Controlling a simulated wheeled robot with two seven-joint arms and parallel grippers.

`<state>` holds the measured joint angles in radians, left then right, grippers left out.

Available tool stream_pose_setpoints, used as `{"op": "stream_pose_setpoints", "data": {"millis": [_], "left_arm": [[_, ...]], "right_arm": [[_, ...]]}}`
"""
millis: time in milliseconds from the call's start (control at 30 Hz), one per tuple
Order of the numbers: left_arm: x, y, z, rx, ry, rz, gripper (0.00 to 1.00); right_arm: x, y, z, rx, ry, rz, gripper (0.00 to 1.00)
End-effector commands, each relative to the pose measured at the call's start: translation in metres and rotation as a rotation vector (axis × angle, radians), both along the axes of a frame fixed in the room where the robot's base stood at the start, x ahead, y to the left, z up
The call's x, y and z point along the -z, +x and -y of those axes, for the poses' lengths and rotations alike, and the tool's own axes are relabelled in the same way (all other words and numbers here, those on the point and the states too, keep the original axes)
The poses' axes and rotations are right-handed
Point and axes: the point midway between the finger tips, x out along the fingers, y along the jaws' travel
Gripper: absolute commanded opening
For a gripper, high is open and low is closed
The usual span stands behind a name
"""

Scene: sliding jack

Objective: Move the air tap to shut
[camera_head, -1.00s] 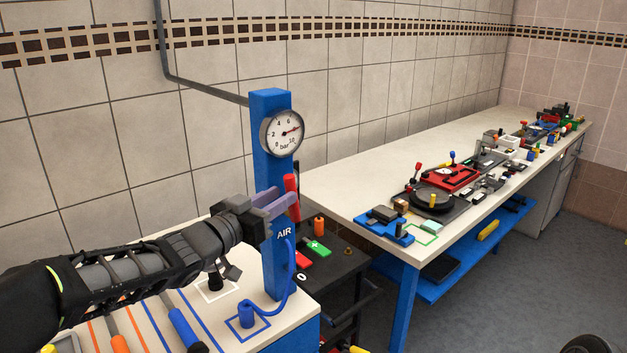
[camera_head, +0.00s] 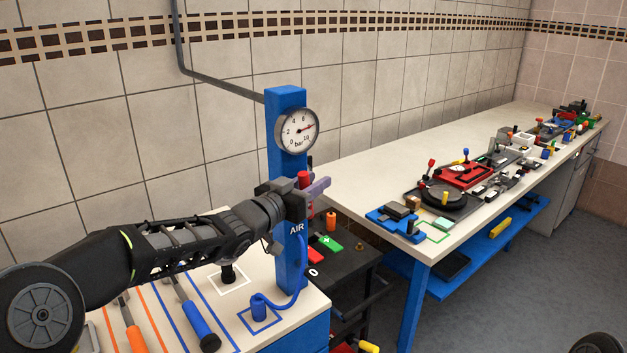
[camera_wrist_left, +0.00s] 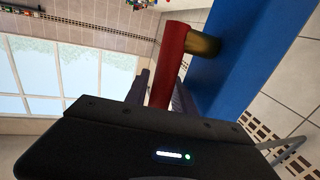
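The air tap is a red lever (camera_head: 304,178) on the blue post marked AIR, below a round gauge (camera_head: 297,130). My left gripper (camera_head: 311,187) is at the lever, with a purple-grey finger in front of it and the other partly hidden behind. In the left wrist view the red lever (camera_wrist_left: 170,62) stands between the two fingers, with hardly any gap at either side. A short brass-coloured stem (camera_wrist_left: 203,42) joins it to the blue post (camera_wrist_left: 245,50). I cannot tell whether the fingers press on it. My right gripper is not in view.
A blue hose (camera_head: 301,265) loops from the post to a fitting on the near bench. Blue- and orange-handled tools (camera_head: 200,327) lie there. A dark cart (camera_head: 345,265) with buttons stands behind. A long white bench (camera_head: 360,185) carries several fixtures. Tiled wall is behind the post.

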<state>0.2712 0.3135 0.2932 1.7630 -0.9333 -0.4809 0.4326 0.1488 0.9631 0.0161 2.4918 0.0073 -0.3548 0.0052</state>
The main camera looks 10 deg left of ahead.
Motion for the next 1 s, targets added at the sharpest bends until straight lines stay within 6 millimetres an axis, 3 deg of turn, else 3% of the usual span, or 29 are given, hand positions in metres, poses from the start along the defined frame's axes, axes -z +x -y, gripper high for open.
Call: {"op": "stream_pose_setpoints", "data": {"millis": [233, 600, 1000], "left_arm": [[0.0005, 0.0006, 0.0003, 0.000, -0.001, 0.000, 0.30], [0.0004, 0.0004, 0.0002, 0.000, -0.001, 0.000, 0.00], [0.0005, 0.0004, 0.0001, 0.000, -0.001, 0.000, 0.00]], "right_arm": [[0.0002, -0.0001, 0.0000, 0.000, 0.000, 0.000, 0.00], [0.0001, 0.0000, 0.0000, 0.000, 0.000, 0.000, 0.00], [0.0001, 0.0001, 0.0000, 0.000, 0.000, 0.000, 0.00]]}}
